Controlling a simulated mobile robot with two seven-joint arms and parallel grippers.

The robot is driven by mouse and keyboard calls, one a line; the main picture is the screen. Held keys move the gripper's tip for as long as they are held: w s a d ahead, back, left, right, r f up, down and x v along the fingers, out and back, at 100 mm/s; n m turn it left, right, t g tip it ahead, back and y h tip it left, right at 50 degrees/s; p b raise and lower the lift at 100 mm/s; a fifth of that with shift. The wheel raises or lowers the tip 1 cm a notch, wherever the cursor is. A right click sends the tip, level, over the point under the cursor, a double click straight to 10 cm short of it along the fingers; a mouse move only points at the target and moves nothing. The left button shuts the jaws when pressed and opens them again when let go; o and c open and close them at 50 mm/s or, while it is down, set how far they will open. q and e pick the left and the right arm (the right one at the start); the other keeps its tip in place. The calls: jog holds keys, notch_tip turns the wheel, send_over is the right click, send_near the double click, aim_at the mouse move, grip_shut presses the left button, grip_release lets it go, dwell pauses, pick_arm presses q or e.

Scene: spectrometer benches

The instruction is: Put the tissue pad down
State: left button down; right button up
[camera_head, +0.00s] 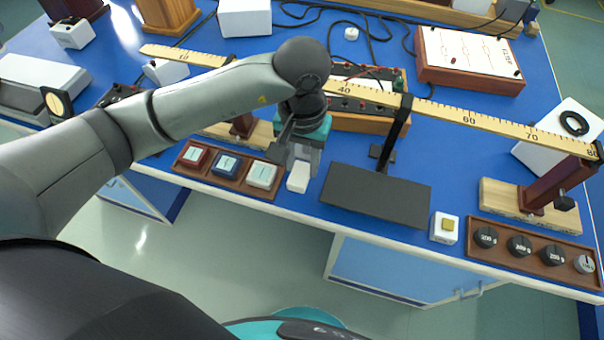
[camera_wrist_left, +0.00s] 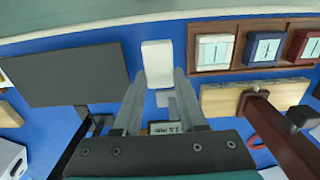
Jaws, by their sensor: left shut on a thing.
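The tissue pad, a small white block (camera_head: 298,177), is at the tips of my left gripper (camera_head: 303,157), near the front edge of the blue bench. It also shows in the left wrist view (camera_wrist_left: 157,58) between the two fingers of the left gripper (camera_wrist_left: 160,80), which are shut on it. The fingers point down toward the bench. I cannot tell whether the pad touches the bench top. My right gripper is not in view.
A brown tray (camera_head: 232,187) with red, blue and pale boxes lies left of the pad. A dark flat board (camera_head: 375,195) lies to its right. A long yellow ruler (camera_head: 450,108) on wooden stands runs behind. A weight tray (camera_head: 545,262) sits front right.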

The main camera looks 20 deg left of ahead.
aim_at(302, 167)
pick_arm(q)
notch_tip(302, 167, down, 4)
jog(key=shift+f+b, duration=0.1)
jog(key=shift+b, duration=0.3)
jog(key=shift+f, duration=0.25)
jog(key=shift+c, duration=2.3)
grip_release()
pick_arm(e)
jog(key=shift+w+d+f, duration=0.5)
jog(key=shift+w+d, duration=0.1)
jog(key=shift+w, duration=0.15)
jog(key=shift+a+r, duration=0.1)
